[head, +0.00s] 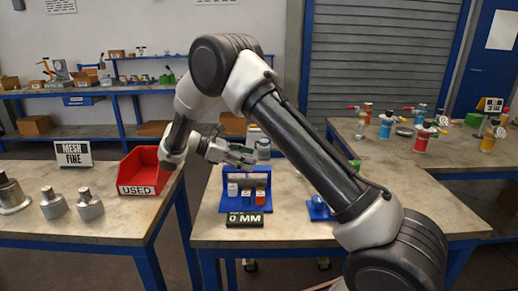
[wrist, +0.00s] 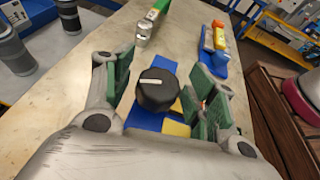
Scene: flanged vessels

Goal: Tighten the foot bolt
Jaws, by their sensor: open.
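In the wrist view a black round knob (wrist: 157,92) with a white line across its top stands between the two fingers of my gripper (wrist: 161,72). The green finger pads are apart, one on each side of the knob, with a visible gap at the left. Blue and yellow parts (wrist: 176,128) lie below the knob. In the head view my gripper (head: 243,154) is over the rear of a blue stand (head: 225,203), and the knob cannot be made out there. No part can be surely identified as the foot bolt.
A "0 MM" display (head: 245,219) sits at the stand's front. A red "USED" bin (head: 140,174) and several grey metal vessels (head: 53,204) are on the left table. A smaller blue holder (head: 318,209) stands right of the stand. Bottles and valves (head: 422,137) fill the right table.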

